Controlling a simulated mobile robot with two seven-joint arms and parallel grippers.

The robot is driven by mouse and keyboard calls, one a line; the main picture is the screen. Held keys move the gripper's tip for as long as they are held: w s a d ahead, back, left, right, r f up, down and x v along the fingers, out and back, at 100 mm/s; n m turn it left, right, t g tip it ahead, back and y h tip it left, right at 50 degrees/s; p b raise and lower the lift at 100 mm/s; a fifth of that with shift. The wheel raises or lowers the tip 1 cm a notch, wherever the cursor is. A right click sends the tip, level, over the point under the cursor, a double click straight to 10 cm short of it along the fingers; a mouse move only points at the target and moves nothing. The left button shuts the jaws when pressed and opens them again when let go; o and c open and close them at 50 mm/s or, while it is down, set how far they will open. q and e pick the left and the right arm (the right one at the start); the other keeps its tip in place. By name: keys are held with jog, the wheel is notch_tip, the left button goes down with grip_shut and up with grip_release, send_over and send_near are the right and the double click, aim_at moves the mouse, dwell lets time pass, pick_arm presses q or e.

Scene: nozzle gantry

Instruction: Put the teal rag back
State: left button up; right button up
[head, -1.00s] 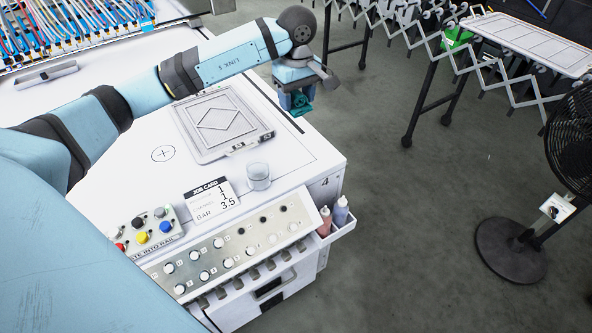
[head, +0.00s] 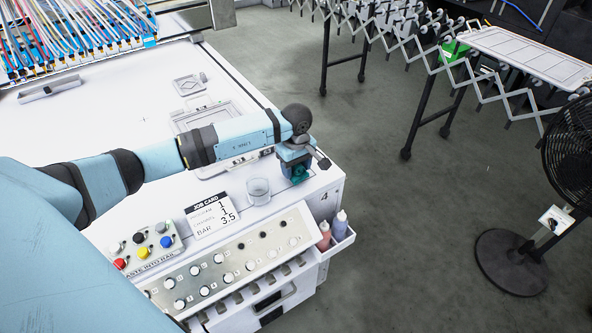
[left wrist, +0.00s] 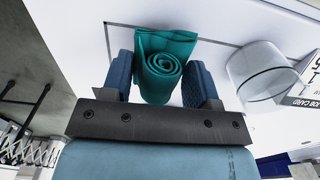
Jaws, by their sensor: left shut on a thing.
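The teal rag (left wrist: 162,68) is a rolled cloth with its spiral end facing the left wrist camera. My left gripper (head: 295,178) is shut on the rag, with one blue finger on each side of it in the left wrist view (left wrist: 165,82). In the head view the rag (head: 299,174) is mostly hidden by the gripper. It is over the white bench top near the right edge, right of the clear glass cup (head: 258,191). I cannot tell whether the rag touches the bench. My right gripper is not in view.
A job card (head: 212,208) lies left of the cup. A button panel (head: 235,262) runs along the bench front, and a side holder with two bottles (head: 338,240) hangs at the corner. A framed tray (head: 205,118) lies behind my arm. A fan (head: 520,250) stands right.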

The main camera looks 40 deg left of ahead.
pick_arm(q)
jog(key=shift+f, duration=0.95)
jog(key=shift+f, duration=0.25)
jog(key=o, duration=0.9)
jog(key=shift+r, duration=0.1)
jog(key=shift+r, duration=0.1)
